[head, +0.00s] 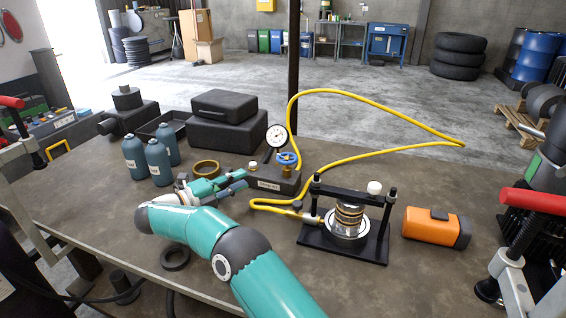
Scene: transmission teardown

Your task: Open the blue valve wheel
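The blue valve wheel (287,158) sits on a brass stem on top of a dark pump block (281,183), beside a round white pressure gauge (276,136). My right gripper (246,179) is left of the block and lower than the wheel in the picture, with its fingers pointing right towards the block. The two fingers look spread with a narrow gap and nothing visible between them. The fingertips are apart from the wheel. My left gripper is not in view. Nothing hides the wheel.
A yellow hose (388,100) loops from the block to a black press stand (343,254) with a ringed metal part. An orange box (436,228) lies at right. Blue-grey bottles (158,162), a brass ring (206,168) and black cases (222,135) stand left and behind.

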